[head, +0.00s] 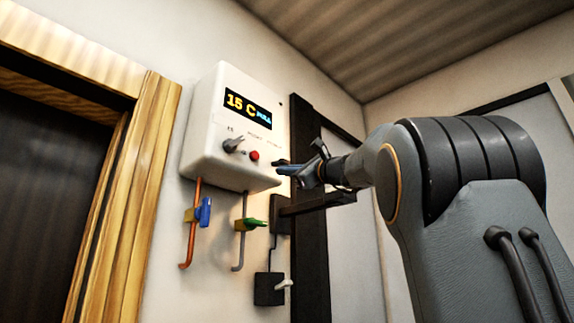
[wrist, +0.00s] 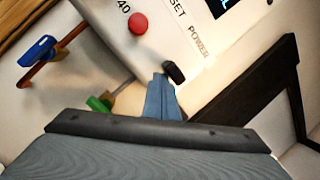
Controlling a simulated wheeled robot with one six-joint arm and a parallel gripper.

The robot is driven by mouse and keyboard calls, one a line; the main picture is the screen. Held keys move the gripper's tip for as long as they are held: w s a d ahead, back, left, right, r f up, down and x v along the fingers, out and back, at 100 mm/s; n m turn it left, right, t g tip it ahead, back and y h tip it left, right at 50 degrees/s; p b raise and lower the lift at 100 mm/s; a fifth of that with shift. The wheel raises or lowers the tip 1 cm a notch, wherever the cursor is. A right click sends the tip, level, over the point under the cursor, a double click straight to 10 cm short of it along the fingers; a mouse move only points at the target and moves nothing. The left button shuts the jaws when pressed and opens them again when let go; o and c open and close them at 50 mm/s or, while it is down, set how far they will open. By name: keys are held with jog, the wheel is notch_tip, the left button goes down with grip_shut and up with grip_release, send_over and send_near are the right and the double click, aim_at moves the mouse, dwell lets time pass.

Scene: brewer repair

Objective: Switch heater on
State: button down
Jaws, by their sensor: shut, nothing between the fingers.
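The heater (head: 228,107) is a white box on the wall with a lit display (head: 248,108) reading "15 C" and smaller cyan text. A grey knob (head: 234,145) and a red button (head: 254,156) are on its front. In the wrist view, the red button (wrist: 138,23) is under a label ending in "SET". A small dark switch (wrist: 173,71) sits by the "POWER" label. My gripper (head: 287,169) is shut and empty at the heater's lower right. In the wrist view, its blue-grey fingertips (wrist: 161,84) are right beside the dark switch; contact cannot be told.
A copper pipe with a blue valve (head: 204,211) and a grey pipe with a green valve (head: 250,224) hang below the heater. A black wall box (head: 268,289) with a white lever (head: 284,284) is lower. A dark frame (head: 309,230) stands right; a wooden door frame (head: 130,200) stands left.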

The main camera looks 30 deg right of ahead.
jog(key=shift+r+p, duration=0.5)
jog(key=shift+r, duration=0.1)
jog(key=shift+s+f, duration=0.1)
jog(key=r+b+v, duration=0.1)
jog(key=b+v, duration=0.3)
jog(key=v, duration=0.5)
jog(key=shift+s+d+r, duration=0.2)
jog(key=shift+s+r, duration=0.1)
jog(key=shift+s, duration=0.25)
dwell(0.5)
